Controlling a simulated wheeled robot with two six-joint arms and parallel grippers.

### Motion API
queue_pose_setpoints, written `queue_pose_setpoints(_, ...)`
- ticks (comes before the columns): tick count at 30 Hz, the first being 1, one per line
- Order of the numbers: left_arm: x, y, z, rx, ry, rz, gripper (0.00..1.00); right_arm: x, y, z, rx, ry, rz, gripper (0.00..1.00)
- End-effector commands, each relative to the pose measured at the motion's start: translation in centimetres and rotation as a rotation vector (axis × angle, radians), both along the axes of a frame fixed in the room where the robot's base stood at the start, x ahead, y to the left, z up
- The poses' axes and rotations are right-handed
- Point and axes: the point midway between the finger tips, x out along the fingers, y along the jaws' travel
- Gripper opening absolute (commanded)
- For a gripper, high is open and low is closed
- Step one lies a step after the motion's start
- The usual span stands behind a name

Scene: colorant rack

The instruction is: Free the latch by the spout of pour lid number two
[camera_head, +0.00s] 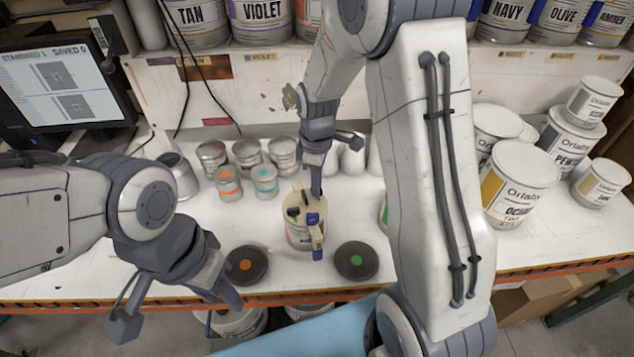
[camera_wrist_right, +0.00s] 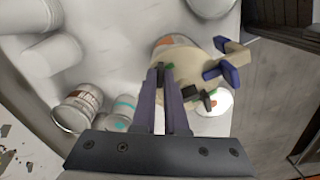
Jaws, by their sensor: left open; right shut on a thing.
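A cream pour lid (camera_head: 299,205) sits on a can (camera_head: 297,238) at the middle of the bench; no number is readable on it. It carries dark latches (camera_head: 293,212), a blue part and a pale projecting piece (camera_head: 316,238) at the front. The lid also shows in the right wrist view (camera_wrist_right: 192,68), with the blue part (camera_wrist_right: 221,72) to the right. My right gripper (camera_head: 316,190) reaches down to the lid's back edge, shut on a small dark latch (camera_wrist_right: 168,68), mostly hidden between the fingers. My left gripper (camera_head: 176,311) is open and empty at the bench's front left.
Two black discs, one with an orange dot (camera_head: 246,265) and one with a green dot (camera_head: 356,261), flank the can in front. Small tins (camera_head: 228,184) stand behind left. Large paint cans (camera_head: 517,183) crowd the right. My right arm hides part of the bench.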

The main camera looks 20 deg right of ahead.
Motion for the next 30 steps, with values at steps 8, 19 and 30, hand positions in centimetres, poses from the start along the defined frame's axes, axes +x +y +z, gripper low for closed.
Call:
queue_pose_setpoints(8,0.00,0.01,0.07,0.000,0.000,0.000,0.41,-0.01,0.00,0.00,0.000,0.000,0.222,0.00)
queue_pose_setpoints(19,0.00,0.00,0.10,0.000,0.000,0.000,0.41,-0.01,0.00,0.00,0.000,0.000,0.391,0.00)
queue_pose_setpoints(30,-0.01,0.00,0.10,0.000,0.000,0.000,0.41,-0.01,0.01,0.00,0.000,0.000,0.424,0.00)
